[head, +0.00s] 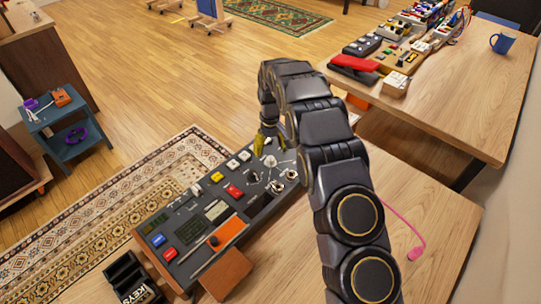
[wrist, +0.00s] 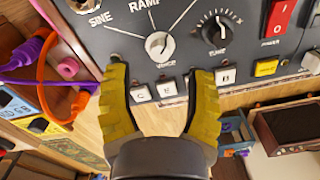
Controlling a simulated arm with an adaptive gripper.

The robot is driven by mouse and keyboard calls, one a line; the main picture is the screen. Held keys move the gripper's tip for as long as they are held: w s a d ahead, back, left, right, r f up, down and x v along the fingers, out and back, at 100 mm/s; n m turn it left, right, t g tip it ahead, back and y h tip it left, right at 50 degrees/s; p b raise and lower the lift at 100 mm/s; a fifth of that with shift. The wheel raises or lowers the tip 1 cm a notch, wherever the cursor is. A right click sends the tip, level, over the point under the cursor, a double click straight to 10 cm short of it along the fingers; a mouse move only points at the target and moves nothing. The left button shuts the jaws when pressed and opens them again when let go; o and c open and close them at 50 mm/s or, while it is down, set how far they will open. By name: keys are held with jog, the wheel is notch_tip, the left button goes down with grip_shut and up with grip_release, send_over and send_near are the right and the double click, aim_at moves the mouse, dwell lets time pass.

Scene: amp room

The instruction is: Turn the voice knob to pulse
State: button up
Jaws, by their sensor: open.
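The voice knob (wrist: 160,46) is a pale round knob with VOICE printed below it on the dark panel (wrist: 130,50). Lines fan out from it, with SINE at the upper left and RAMP above. No PULSE label is visible, and I cannot tell clearly which line the knob points to. In the head view my gripper (head: 262,143) is over the far end of the console, beside the pale knob (head: 270,161).
A black tune knob (wrist: 215,30), a red power switch (wrist: 280,15), a yellow button (wrist: 266,67) and white keys (wrist: 167,89) lie close around. A pink cable (head: 413,235) lies at the right. A second table (head: 450,110) holds several devices and a blue mug (head: 502,42).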

aim_at(271, 159)
notch_tip(271, 159, up, 7)
dwell(0.5)
jog(key=s+d+r+m, duration=0.1)
jog(key=s+d+r, duration=0.2)
jog(key=s+r, duration=0.45)
jog(key=s+d+r+m, duration=0.25)
jog(key=s+r, duration=0.25)
jog(key=s, duration=0.5)
jog(key=s+d+m+g, duration=0.1)
jog(key=s+d, duration=0.1)
jog(key=s, duration=2.2)
jog(key=shift+d+r+g, duration=0.15)
jog(key=shift+r+g, duration=0.25)
jog(key=shift+r, duration=0.05)
